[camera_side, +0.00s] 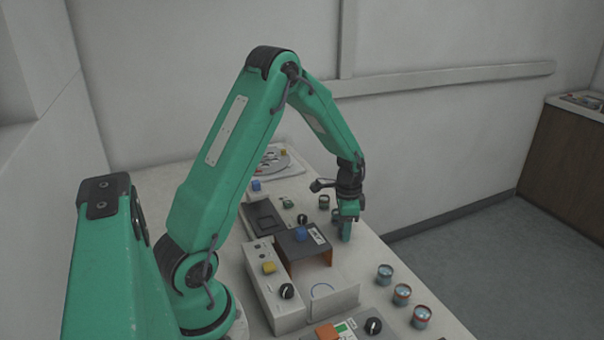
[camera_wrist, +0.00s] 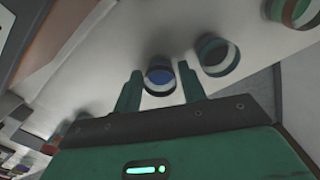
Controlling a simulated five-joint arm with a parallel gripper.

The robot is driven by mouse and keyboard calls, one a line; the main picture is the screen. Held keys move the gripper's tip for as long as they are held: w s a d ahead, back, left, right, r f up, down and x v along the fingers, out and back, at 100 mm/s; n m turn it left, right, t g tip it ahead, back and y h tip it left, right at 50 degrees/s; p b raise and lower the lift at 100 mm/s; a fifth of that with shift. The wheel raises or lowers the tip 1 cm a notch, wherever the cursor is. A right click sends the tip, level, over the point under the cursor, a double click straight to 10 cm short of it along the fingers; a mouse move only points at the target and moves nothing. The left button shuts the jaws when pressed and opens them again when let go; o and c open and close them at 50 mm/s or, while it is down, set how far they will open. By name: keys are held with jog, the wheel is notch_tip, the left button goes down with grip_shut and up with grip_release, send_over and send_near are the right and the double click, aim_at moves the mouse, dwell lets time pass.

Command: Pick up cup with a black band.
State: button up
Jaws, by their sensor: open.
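My gripper (camera_side: 346,232) is open and points down over the far part of the bench. In the wrist view its two green fingers (camera_wrist: 160,69) stand on either side of a cup with a blue inside, a dark rim and a pale band (camera_wrist: 160,83). The fingers look apart from it, and the gap in height is hard to judge. A cup with a green inside and a pale band (camera_wrist: 213,56) stands just right of the fingers. Another green cup with a dark band (camera_wrist: 292,10) is at the top right. Which cup bears the black band is unclear.
Several banded cups (camera_side: 401,294) stand along the right edge.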

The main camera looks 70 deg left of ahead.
jog(key=c, duration=0.7)
jog(key=shift+r, duration=0.1)
jog(key=shift+r, duration=0.4)
notch_tip(320, 180, up, 3)
jog(key=shift+r, duration=0.1)
jog(key=d+r, duration=0.2)
jog(key=d, duration=0.2)
jog(key=s+d+r, duration=0.1)
jog(key=d+r, duration=0.1)
jog(key=d, duration=0.1)
jog(key=s+d+r, duration=0.1)
jog(key=d+r, duration=0.1)
jog(key=d, duration=0.2)
jog(key=shift+d+r, duration=0.3)
jog(key=shift+r, duration=0.1)
